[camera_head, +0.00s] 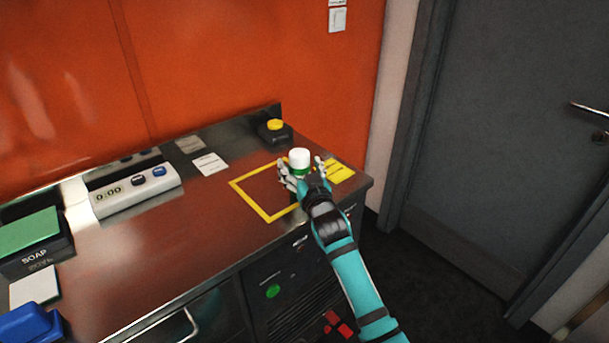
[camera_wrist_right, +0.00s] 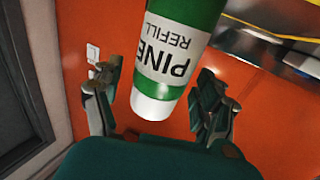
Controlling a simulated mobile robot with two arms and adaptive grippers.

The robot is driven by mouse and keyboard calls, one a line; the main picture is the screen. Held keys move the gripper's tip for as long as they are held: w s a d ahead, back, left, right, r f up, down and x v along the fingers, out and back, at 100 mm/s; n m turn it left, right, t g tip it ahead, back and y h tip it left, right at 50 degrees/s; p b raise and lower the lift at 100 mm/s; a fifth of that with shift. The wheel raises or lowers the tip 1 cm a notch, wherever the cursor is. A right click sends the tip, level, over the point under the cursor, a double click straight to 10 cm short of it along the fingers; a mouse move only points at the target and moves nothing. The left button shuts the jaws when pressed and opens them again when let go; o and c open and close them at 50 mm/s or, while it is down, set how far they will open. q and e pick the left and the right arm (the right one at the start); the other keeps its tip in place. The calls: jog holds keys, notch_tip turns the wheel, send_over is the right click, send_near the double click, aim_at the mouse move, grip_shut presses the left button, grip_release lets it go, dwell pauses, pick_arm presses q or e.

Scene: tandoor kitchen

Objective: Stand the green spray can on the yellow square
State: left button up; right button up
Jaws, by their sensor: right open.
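The green spray can (camera_head: 301,170) has a white cap and stands upright, or nearly so, at the right end of the counter. In the right wrist view the can (camera_wrist_right: 182,58) shows a "PINE REFILL" label and lies between the spread fingers. My right gripper (camera_head: 302,172) is open around the can; contact with its sides cannot be told. The yellow square (camera_head: 249,205) is a taped outline on the counter. The hand hides its right part and the can's base, so I cannot tell whether the can is inside it. My left gripper is not in view.
A black box with a yellow button (camera_head: 275,129) stands behind the square. A yellow note (camera_head: 341,172) lies right of the hand, near the counter's edge. A white timer (camera_head: 136,190) and a soap box (camera_head: 38,249) are left. The square's visible inside is clear.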

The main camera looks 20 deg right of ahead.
jog(key=s, duration=1.2)
jog(key=shift+a+b, duration=0.3)
jog(key=shift+b, duration=0.05)
jog(key=shift+f, duration=0.1)
